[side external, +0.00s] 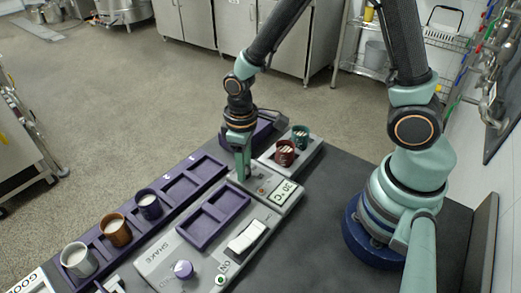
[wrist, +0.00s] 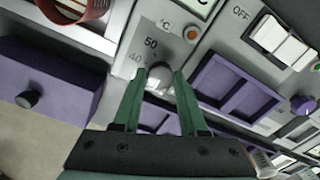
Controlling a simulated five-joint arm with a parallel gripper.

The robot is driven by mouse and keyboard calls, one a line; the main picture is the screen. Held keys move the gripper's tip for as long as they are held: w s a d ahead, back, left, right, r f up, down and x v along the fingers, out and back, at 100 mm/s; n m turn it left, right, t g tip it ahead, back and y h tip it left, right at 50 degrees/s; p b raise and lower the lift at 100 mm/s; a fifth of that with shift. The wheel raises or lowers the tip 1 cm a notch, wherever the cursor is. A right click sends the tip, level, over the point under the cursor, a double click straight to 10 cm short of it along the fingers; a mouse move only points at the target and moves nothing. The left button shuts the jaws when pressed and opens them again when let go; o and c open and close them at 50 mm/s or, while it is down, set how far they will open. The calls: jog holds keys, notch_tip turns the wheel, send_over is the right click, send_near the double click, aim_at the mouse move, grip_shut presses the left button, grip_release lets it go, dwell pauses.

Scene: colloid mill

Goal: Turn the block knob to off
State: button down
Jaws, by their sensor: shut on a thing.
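The block knob (wrist: 159,82) is a pale grey round knob on the grey panel, beside a scale marked 40 and 50 and °C. In the wrist view it sits between my gripper's green fingertips (wrist: 161,76), which are shut on it. In the side view my gripper (side external: 243,176) reaches down to the panel left of the display (side external: 286,191), which reads 30 °C. The knob is hidden behind the fingers there. Its pointer and the off mark of its scale cannot be made out.
A white rocker switch (side external: 248,236), a purple shake knob (side external: 183,269) and an empty purple two-well block (side external: 213,216) are on the unit. Red (side external: 285,153) and green (side external: 300,138) cups stand behind. A purple rack (side external: 180,190) with several cups runs along the left.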

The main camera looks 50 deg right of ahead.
dwell(0.4)
jog(key=shift+c, duration=2.2)
grip_release()
notch_tip(320, 180, up, 12)
jog(key=shift+r, duration=0.1)
jog(key=s+d+r+m+t, duration=0.4)
jog(key=d+r+t, duration=0.1)
jog(key=d+r, duration=0.2)
jog(key=shift+r+t, duration=0.3)
jog(key=shift+r, duration=0.6)
